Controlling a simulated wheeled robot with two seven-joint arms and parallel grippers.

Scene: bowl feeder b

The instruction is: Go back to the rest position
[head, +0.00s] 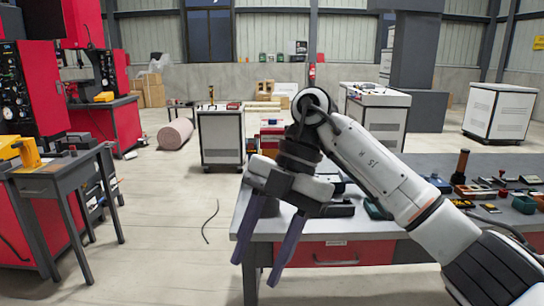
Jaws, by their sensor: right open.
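My right gripper (267,243) hangs at the end of my white and black right arm, which reaches in from the lower right of the head view. Its two dark fingers point down and are apart, with nothing between them. The gripper is in front of the left end of the grey workbench (390,236) and covers part of it. My left gripper is not in view.
The workbench holds several tools and small parts on its right side. A dark side table (60,172) with a yellow tool (28,152) stands at left. A white cabinet (220,137) stands behind. The floor between is mostly clear, except for a thin black cable (210,222).

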